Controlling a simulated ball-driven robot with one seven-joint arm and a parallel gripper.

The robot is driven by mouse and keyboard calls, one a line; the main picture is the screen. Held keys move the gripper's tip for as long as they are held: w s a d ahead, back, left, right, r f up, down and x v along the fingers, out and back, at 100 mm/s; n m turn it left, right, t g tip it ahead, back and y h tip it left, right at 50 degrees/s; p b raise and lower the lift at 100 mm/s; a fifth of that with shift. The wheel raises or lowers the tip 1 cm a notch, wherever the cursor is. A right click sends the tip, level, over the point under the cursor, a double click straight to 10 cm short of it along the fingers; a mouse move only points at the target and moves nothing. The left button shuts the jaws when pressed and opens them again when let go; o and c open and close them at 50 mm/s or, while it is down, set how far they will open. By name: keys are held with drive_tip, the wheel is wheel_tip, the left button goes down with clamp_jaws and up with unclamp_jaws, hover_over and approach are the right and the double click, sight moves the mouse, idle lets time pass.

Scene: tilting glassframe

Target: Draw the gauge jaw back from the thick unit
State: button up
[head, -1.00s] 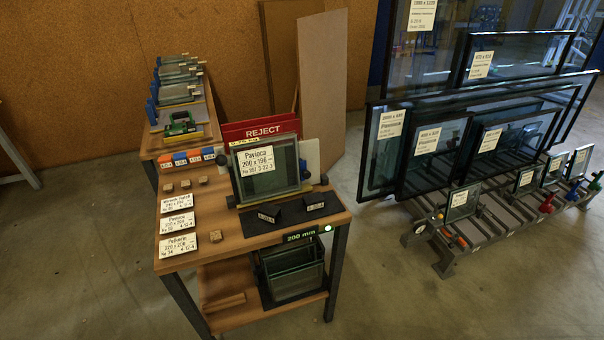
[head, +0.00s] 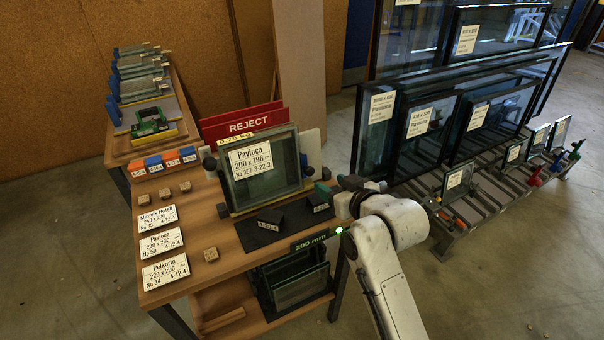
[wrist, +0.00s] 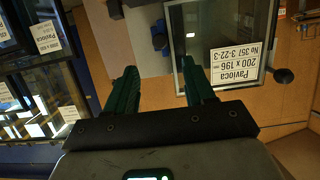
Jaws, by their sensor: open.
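A framed glass unit labelled Pavloca 200 x 196 (head: 268,183) stands upright on the bench (head: 228,262); it shows upside down in the wrist view (wrist: 220,75). Dark knobs (head: 210,163) sit beside its edges. A pale plate (head: 312,148) stands behind its right side, and in the wrist view a small blue part (wrist: 159,38) is near the unit's edge. I cannot tell which part is the gauge jaw. My gripper (head: 333,188) is at the unit's right, over the bench edge. Its green fingers (wrist: 157,75) are apart with nothing visibly between them.
Black wedge blocks (head: 270,216) lie on a dark mat before the unit. A red REJECT board (head: 243,122) stands behind. Labels (head: 158,217) and small wooden blocks (head: 210,254) lie at left. Large glass units (head: 400,125) stand in a rack at right.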

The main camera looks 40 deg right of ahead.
sight(311, 173)
drive_tip(key=x, duration=1)
drive_tip(key=shift+s, duration=0.1)
clamp_jaws()
idle(0.3)
